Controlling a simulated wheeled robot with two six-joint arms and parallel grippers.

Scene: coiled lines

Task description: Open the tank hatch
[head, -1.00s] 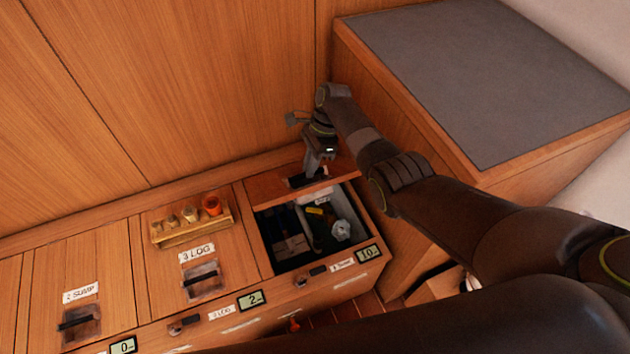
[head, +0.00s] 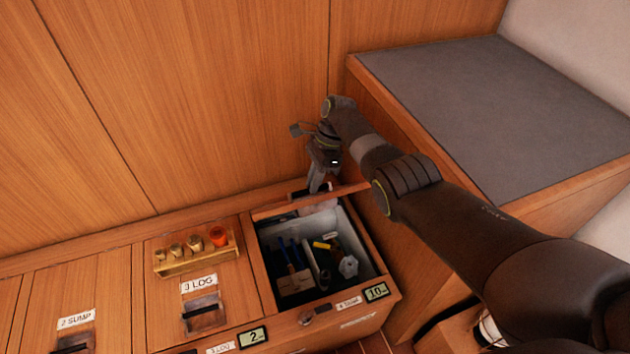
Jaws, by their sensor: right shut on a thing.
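The rightmost hatch of the bench stands open. Its wooden lid (head: 348,190) shows as a narrow strip, steeply raised at the back edge of the opening. My right gripper (head: 314,190) reaches down from above and is shut on the lid near its middle; the handle there is mostly hidden by the gripper. The open compartment (head: 352,232) below has pale walls and holds blue-handled tools (head: 290,254), a yellow item (head: 321,245) and a grey knob-like part (head: 348,267). My left gripper is not in view.
Closed lids labelled 3 LOG (head: 198,285) and 2 SUMP (head: 76,321) lie to the left. A small wooden rack (head: 195,258) with several fittings sits on the 3 LOG lid. A grey-topped raised counter (head: 480,110) stands right; a wooden wall rises behind.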

